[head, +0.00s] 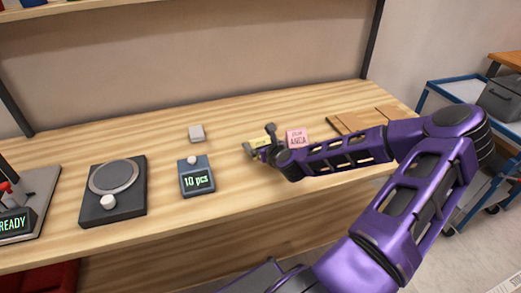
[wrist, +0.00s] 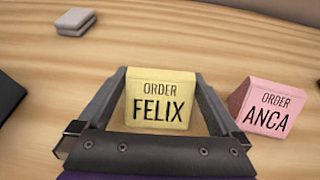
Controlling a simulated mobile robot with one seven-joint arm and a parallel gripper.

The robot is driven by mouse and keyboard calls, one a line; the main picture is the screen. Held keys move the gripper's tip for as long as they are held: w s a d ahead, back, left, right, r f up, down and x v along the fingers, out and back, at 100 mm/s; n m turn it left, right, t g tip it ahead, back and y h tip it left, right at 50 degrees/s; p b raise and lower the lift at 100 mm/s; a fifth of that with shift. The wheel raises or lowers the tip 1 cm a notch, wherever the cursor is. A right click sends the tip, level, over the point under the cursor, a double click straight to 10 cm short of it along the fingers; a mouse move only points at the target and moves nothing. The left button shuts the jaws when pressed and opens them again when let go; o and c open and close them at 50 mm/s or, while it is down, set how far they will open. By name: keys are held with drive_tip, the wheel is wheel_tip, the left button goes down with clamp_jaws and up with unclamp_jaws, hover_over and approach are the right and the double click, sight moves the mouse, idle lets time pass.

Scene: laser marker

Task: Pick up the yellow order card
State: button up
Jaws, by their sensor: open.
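The yellow order card (wrist: 159,100) reads "ORDER FELIX" and stands on the wooden bench like a small tent. In the wrist view it sits between the two fingers of my gripper (wrist: 158,88), which is open. The fingers lie on either side of the card; whether they touch it I cannot tell. In the head view the yellow card (head: 259,141) is partly hidden by my gripper (head: 260,142). A pink order card (wrist: 268,108) reading "ORDER ANCA" stands just right of the gripper. It also shows in the head view (head: 297,138).
A small grey block (head: 196,133) lies left of the cards. A counter reading "10 pcs" (head: 197,181) and a dark device with a round plate (head: 115,177) are farther left. Flat brown pieces (head: 345,122) lie to the right. A blue cart (head: 460,100) stands beyond the bench.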

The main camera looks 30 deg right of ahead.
drive_tip(key=shift+x, duration=1.1)
drive_tip(key=c, duration=1.1)
drive_tip(key=shift+o, duration=0.2)
drive_tip(key=shift+r, duration=0.1)
